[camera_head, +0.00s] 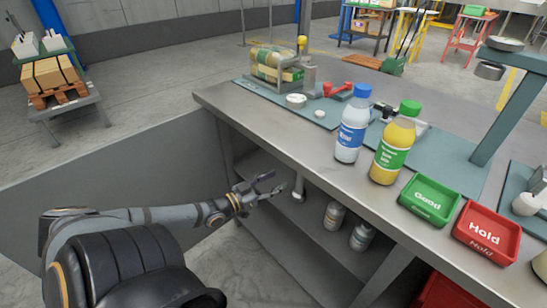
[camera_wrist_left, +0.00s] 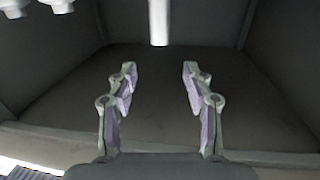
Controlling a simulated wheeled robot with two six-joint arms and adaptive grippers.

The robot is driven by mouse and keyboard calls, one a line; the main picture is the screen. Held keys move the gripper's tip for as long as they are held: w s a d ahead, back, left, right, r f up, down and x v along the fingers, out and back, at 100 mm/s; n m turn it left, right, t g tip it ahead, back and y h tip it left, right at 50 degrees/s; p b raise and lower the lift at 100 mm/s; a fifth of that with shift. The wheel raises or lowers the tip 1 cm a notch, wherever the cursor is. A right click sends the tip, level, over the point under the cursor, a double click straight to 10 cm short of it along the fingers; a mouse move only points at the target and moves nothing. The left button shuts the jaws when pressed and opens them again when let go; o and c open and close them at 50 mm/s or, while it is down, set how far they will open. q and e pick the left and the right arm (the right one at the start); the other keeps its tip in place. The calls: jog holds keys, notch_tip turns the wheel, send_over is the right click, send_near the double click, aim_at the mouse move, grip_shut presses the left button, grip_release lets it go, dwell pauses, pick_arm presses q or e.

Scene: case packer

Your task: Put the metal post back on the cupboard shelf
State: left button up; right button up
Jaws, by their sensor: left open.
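A slim grey metal post (camera_head: 299,184) stands upright on the cupboard shelf (camera_head: 325,240) under the workbench, with a wider foot at its bottom. It also shows in the left wrist view as a pale cylinder (camera_wrist_left: 158,22) at the top middle, beyond the fingers. My left gripper (camera_head: 277,182) is at the cupboard's open front, just left of the post. In the left wrist view its fingers (camera_wrist_left: 157,88) are spread with nothing between them, apart from the post. My right gripper is not in view.
Two grey bottles (camera_head: 334,215) (camera_head: 361,236) stand on the shelf right of the post. On the workbench (camera_head: 290,130) above are a blue-capped bottle (camera_head: 351,130), a yellow bottle (camera_head: 391,150), a green tray (camera_head: 430,199) and a red tray (camera_head: 487,232). The bench edge overhangs the shelf.

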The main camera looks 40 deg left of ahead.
pick_arm(q)
jog(key=s+d+f+n+g+y, duration=0.1)
jog(key=s+d+f+g, duration=0.35)
jog(key=f, duration=0.45)
jog(key=s+d+f+g+y, duration=0.1)
jog(key=s+d+f+g, duration=0.3)
jog(key=f, duration=0.6)
jog(key=s+d+f+g+y, duration=0.1)
jog(key=s+d+f+g, duration=0.2)
jog(key=s+d+g, duration=0.1)
jog(key=s+d+f+n+g+y, duration=0.1)
jog(key=s+d+f+g, duration=0.2)
jog(key=s, duration=0.4)
jog(key=shift+s+d+g, duration=0.3)
jog(key=shift+d+g, duration=0.05)
jog(key=shift+d, duration=0.15)
